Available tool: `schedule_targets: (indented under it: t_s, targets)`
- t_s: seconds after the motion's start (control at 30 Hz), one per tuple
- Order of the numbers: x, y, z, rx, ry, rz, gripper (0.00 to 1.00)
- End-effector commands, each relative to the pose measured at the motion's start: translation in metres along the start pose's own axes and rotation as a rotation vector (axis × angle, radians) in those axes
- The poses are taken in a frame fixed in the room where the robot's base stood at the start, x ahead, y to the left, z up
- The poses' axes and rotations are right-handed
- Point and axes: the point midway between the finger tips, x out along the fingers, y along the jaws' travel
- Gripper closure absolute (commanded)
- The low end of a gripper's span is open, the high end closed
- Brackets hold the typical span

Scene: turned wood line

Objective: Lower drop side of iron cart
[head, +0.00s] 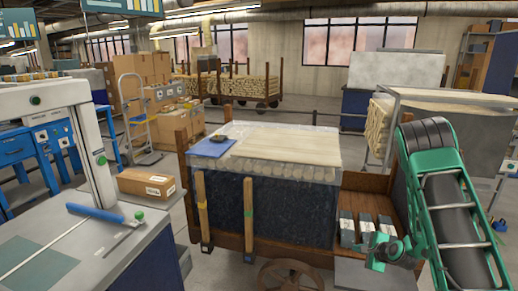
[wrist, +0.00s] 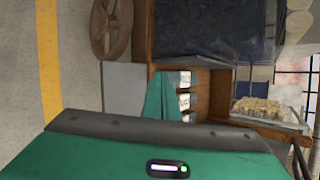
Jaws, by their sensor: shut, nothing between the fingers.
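The cart (head: 250,243) stands ahead with wooden ends, a dark blue bin (head: 290,205) and a spoked wheel (head: 290,275). At its right is an open wooden bay holding grey boxes with white labels (head: 347,232). A plain grey panel (head: 362,272) shows below the bay's front edge; it also shows beside the wheel in the wrist view (wrist: 122,88). It appears to hang down, but its hinge is not clear. My green gripper (head: 380,255) is shut and empty, in front of the bay and panel. Its fingers show in the wrist view (wrist: 163,98); contact cannot be told.
Pale boards (head: 285,145) and a blue folder (head: 212,147) lie on the bin. Two wooden stakes (head: 202,210) stand at its front. A yellow floor line (wrist: 50,60) runs before the cart.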

Motion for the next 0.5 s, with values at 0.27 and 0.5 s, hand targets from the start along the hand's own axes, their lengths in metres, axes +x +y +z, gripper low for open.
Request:
schedule_targets:
  t_s: [0.27,0.5]
  targets:
    - [-0.077,-0.028,0.014,-0.319,0.029,0.142,1.00]
    - [-0.154,-0.033,0.016,-0.568,0.046,0.287,1.00]
